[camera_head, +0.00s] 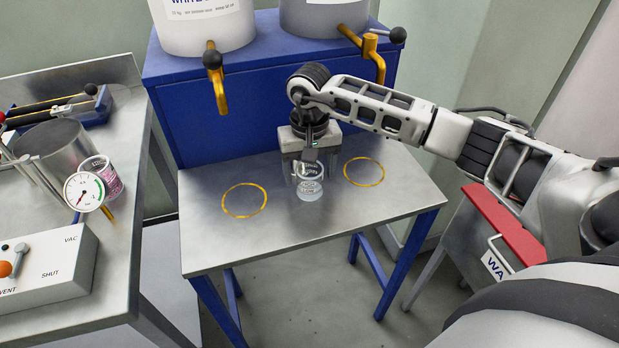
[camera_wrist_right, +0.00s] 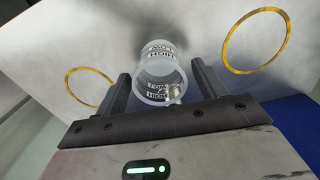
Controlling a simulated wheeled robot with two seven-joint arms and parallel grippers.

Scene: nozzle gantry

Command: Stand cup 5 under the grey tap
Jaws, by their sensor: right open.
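A clear cup (camera_head: 310,188) with dark printed lettering stands upright on the metal table, between two yellow rings. I cannot read a cup number on it. In the right wrist view the cup (camera_wrist_right: 160,80) sits between the two open fingers of the gripper (camera_wrist_right: 160,92), with gaps on both sides. The grey container (camera_head: 322,18) has a yellow tap (camera_head: 378,58) above the right ring (camera_head: 364,186). The white container's tap (camera_head: 217,80) hangs above the left ring (camera_head: 245,218). My left gripper is out of view.
A blue cabinet (camera_head: 240,120) backs the table (camera_head: 330,226). At left, a side bench carries a gauge (camera_head: 84,191), another cup (camera_head: 104,176) with pink contents, a metal cylinder (camera_head: 52,152) and a control box (camera_head: 48,262). The table front is clear.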

